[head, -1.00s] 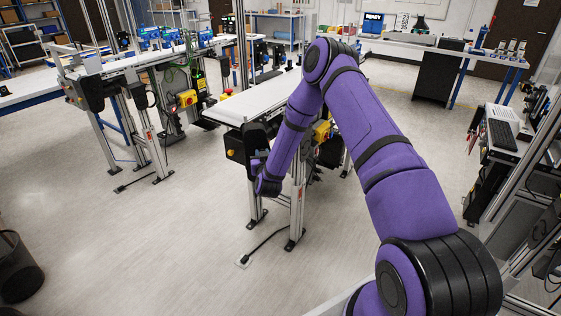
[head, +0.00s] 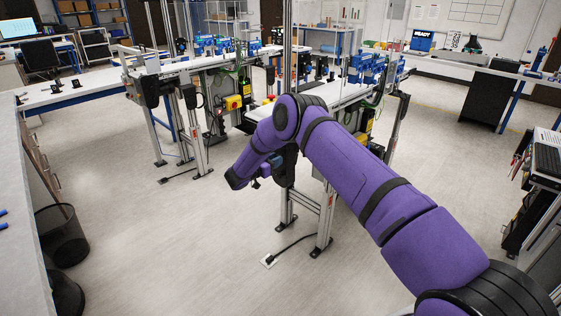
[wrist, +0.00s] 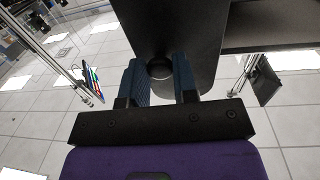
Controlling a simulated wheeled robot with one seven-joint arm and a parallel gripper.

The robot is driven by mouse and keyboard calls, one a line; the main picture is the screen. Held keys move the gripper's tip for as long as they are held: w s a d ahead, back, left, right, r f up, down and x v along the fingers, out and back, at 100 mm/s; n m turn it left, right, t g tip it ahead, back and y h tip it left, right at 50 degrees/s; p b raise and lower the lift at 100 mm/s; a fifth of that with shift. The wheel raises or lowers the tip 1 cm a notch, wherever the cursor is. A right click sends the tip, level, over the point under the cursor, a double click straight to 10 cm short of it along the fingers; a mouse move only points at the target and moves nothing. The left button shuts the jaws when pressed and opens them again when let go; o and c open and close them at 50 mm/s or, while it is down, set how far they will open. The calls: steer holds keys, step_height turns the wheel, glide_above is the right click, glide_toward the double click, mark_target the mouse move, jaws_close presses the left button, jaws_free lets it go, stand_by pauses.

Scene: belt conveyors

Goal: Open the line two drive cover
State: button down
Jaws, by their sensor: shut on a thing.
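A dark cover panel (wrist: 205,40) with a rounded lower edge fills the top middle of the wrist view. A small round knob (wrist: 160,69) stands on it. My gripper (wrist: 160,78) has its two blue fingers on either side of the knob, shut on it. In the head view my gripper (head: 262,179) is low at the near end of the middle conveyor (head: 262,111). A dark part, probably the cover (head: 286,166), shows beside it. My purple arm hides much of the drive there, so I cannot tell how far the cover stands open.
Another conveyor (head: 195,62) runs at the left, with a red-and-yellow switch box (head: 233,103) near it. Conveyor legs (head: 324,220) and a floor cable (head: 290,247) lie beneath my arm. Bins (head: 62,234) stand at the lower left. The floor at left centre is clear.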

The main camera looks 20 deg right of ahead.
steer(key=shift+w+a+m+g+h, duration=0.4)
steer(key=shift+m+g, duration=0.2)
steer(key=shift+g, duration=0.3)
steer(key=c, duration=0.9)
jaws_free()
steer(key=v, duration=1)
steer(key=shift+a, duration=0.4)
steer(key=shift+s, duration=0.1)
